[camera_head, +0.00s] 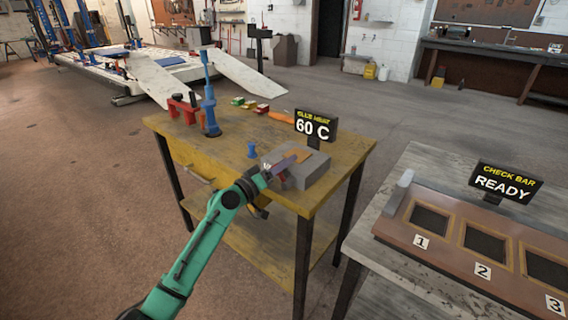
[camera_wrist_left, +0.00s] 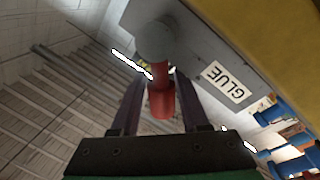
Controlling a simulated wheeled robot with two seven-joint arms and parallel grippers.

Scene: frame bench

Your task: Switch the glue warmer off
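The glue warmer (camera_head: 310,172) is a grey box on the near right corner of the yellow bench. Its sign (camera_head: 315,125) reads "GLUE HEAT 60 C". In the left wrist view its grey side (camera_wrist_left: 205,50) carries a "GLUE" label (camera_wrist_left: 226,82). A red lever (camera_wrist_left: 161,98) with a round grey end (camera_wrist_left: 156,40) stands out from that side. My left gripper (camera_head: 283,172) is at the warmer's left side. In the wrist view its open fingers (camera_wrist_left: 159,80) stand either side of the red lever, with narrow gaps; contact is not clear. My right gripper is out of view.
On the yellow bench (camera_head: 225,150) stand a blue post tool (camera_head: 209,105), a red clamp (camera_head: 185,107), a small blue piece (camera_head: 251,149) and an orange handle (camera_head: 281,117). To the right, another table holds a brown board (camera_head: 450,255) with numbered recesses and a "CHECK BAR READY" sign (camera_head: 504,183).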

